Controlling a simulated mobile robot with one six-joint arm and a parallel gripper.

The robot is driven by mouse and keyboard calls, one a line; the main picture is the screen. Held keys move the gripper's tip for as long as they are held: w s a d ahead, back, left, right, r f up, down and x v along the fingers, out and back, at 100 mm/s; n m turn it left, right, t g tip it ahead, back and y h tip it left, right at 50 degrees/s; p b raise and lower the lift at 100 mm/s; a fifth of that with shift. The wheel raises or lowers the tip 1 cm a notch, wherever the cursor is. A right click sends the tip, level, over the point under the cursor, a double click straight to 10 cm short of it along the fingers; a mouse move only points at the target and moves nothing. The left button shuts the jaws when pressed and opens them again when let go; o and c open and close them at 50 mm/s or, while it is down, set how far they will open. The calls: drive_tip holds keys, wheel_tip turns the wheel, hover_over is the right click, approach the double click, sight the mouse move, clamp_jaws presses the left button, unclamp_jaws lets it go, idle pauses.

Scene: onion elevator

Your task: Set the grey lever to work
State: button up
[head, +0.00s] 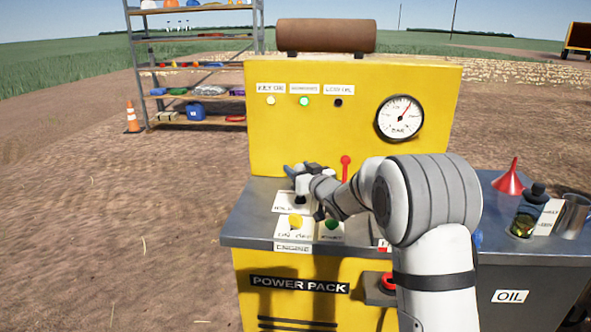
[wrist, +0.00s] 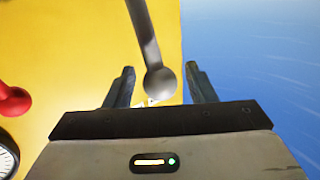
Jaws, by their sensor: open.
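The grey lever (wrist: 148,40) shows in the wrist view as a grey rod with a round ball knob (wrist: 160,82) at its end. The knob appears between the two fingers of my gripper (wrist: 160,84), with a visible gap on each side. My gripper is open and grips nothing. In the head view my gripper (head: 293,170) is over the left part of the yellow power pack's grey top, above a white label plate (head: 290,203). The grey lever is mostly hidden by my gripper there, and I cannot make it out clearly.
A red-knobbed lever (head: 345,166) stands right of my gripper. Yellow (head: 296,221) and green (head: 332,225) buttons sit in front. The yellow panel (head: 300,140) rises behind, with a gauge (head: 400,118) and a lit green lamp (head: 304,101). A red funnel (head: 509,180) stands at right.

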drive_tip(key=shift+c, duration=0.5)
clamp_jaws()
